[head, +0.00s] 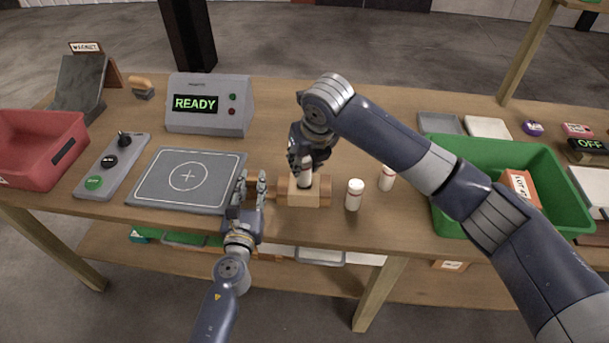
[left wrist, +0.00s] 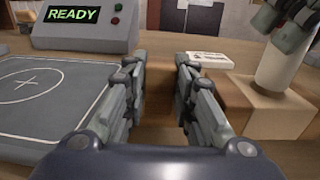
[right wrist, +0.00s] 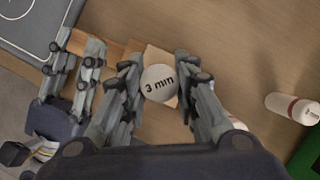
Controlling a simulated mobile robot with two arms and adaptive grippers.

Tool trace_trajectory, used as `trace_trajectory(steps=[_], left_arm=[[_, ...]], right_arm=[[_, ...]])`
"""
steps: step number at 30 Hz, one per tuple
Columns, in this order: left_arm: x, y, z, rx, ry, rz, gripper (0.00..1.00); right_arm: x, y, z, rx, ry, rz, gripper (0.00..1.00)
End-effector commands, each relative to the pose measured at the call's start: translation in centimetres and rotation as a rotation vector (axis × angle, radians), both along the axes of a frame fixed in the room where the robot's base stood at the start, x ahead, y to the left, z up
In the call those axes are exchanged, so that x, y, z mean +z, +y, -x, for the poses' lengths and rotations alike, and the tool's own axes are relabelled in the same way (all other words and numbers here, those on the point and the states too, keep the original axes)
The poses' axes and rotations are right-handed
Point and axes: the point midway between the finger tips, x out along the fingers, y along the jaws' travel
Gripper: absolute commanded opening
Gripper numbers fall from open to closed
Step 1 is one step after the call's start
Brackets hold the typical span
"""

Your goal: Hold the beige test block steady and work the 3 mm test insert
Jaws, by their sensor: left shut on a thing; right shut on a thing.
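The beige test block (head: 303,194) lies on the table with brown wooden ends. My left gripper (head: 251,188) is low at its left end, shut on the wooden end piece between its fingers. My right gripper (head: 305,165) points down from above, shut on the white 3 mm test insert (head: 304,178). The insert's round top, marked "3 mm" (right wrist: 159,83), shows between the fingers in the right wrist view. In the left wrist view the insert (left wrist: 281,70) stands upright, its lower end at the block's top face (left wrist: 270,92). How deep it sits is hidden.
A grey pad (head: 150,188) with a cross and a READY display unit (head: 208,106) are left. A green bin (head: 450,212) is right, a red bin (head: 40,125) far left.

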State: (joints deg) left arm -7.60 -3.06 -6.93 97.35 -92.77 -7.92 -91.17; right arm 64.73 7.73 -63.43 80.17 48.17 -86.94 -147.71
Motion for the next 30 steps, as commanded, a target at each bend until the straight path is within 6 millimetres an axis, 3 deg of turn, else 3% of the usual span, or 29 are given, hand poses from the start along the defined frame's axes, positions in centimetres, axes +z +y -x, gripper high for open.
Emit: trace_trajectory(steps=[11, 22, 23, 25, 30], left_arm=[[-0.1, 0.0, 0.0, -0.001, 0.002, 0.0, 0.0], [-0.1, 0.0, 0.0, 0.0, 0.002, 0.0, 0.0], [-0.1, 0.0, 0.0, 0.0, 0.002, 0.0, 0.0], [-0.1, 0.0, 0.0, 0.0, 0.001, 0.0, 0.0], [-0.1, 0.0, 0.0, 0.0, 0.001, 0.0, 0.0]], right_arm=[[-4.1, 0.0, 0.0, -0.002, 0.001, 0.001, 0.03], [-4.6, 0.0, 0.0, -0.002, -0.001, 0.0, 0.03], [-4.6, 0.0, 0.0, -0.002, -0.001, 0.0, 0.3], [-4.6, 0.0, 0.0, -0.002, -0.001, 0.0, 0.46], [-4.6, 0.0, 0.0, -0.002, 0.0, 0.0, 0.48]])
